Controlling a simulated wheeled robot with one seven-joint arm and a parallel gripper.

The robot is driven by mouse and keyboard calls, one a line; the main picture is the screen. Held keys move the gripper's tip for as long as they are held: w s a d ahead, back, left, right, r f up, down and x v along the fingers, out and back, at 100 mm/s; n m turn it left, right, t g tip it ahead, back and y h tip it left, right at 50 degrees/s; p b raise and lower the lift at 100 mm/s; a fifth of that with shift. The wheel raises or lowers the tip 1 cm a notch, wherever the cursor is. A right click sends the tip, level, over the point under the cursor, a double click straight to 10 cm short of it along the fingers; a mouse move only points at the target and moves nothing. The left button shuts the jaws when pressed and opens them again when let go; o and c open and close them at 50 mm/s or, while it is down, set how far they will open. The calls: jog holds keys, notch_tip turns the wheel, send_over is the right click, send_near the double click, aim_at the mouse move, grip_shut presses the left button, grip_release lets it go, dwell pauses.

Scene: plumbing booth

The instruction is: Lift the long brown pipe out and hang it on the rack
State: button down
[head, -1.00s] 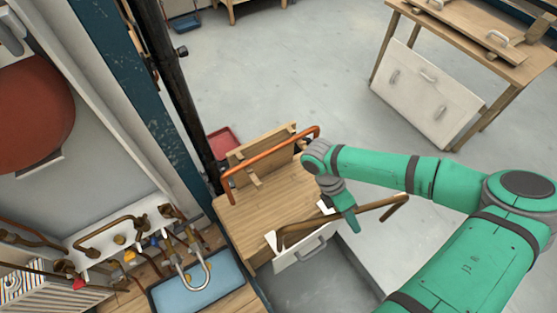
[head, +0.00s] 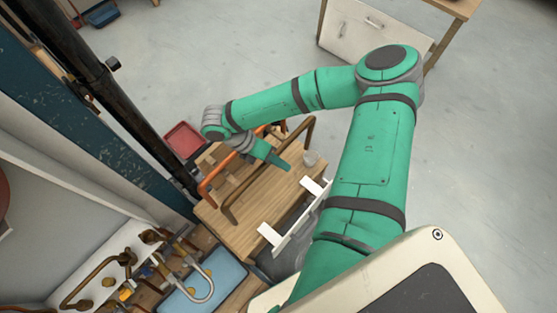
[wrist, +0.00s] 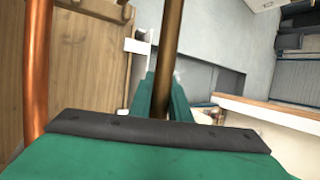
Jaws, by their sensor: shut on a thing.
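The long brown pipe (head: 245,189), with bent ends, is held raised over the wooden cabinet top in the head view. My gripper (head: 274,160) is shut on its middle. In the wrist view the brown pipe (wrist: 168,60) runs between my green fingers (wrist: 165,98). The wooden rack (head: 212,157) stands at the far left edge of the cabinet, partly hidden by my arm. An orange copper pipe (head: 208,186) is at the rack, just left of the brown pipe; it also shows in the wrist view (wrist: 38,70). The brown pipe appears apart from the rack.
A black post (head: 120,100) stands to the left, with a red tray (head: 183,139) behind.

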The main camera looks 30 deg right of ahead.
jog(key=shift+w+a+f, duration=0.2)
jog(key=shift+w+a, duration=0.15)
jog(key=shift+w, duration=0.55)
jog(key=shift+w+a+f, duration=0.2)
jog(key=shift+w+a, duration=0.2)
jog(key=shift+w, duration=0.5)
jog(key=shift+w+a+f, duration=0.2)
jog(key=shift+w+a, duration=0.15)
jog(key=shift+w, duration=0.55)
jog(key=shift+a, duration=0.15)
jog(key=shift+f, duration=0.2)
